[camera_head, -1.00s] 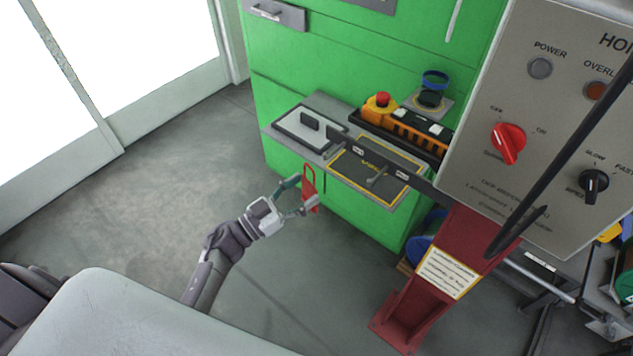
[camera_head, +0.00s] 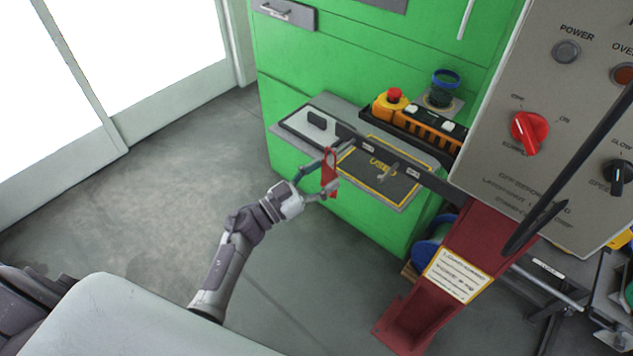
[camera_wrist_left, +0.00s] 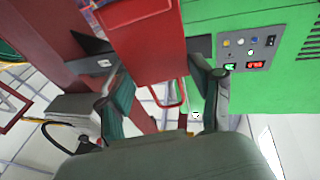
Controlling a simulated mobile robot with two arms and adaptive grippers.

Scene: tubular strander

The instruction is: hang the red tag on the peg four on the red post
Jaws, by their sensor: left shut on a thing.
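My left gripper (camera_head: 325,190) is shut on the red tag (camera_head: 329,172), which stands upright with its loop at the top. The left wrist view shows the red tag (camera_wrist_left: 148,45) large between the two fingers. The red post (camera_head: 455,250) stands to the right, bearing a label plate. A dark bar (camera_head: 435,183) runs left from the post, with small white labels and pegs. The peg numbers are too small to read. In the head view, the tag overlaps the tray edge just left of and below the bar; no contact with a peg is visible. My right gripper is not in view.
A green cabinet (camera_head: 290,150) with a grey shelf stands behind the bar. A yellow control box (camera_head: 425,125) with a red button sits on it. A grey control panel (camera_head: 500,130) and a long dark rod (camera_head: 575,170) take up the right. Open floor (camera_head: 150,190) lies left.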

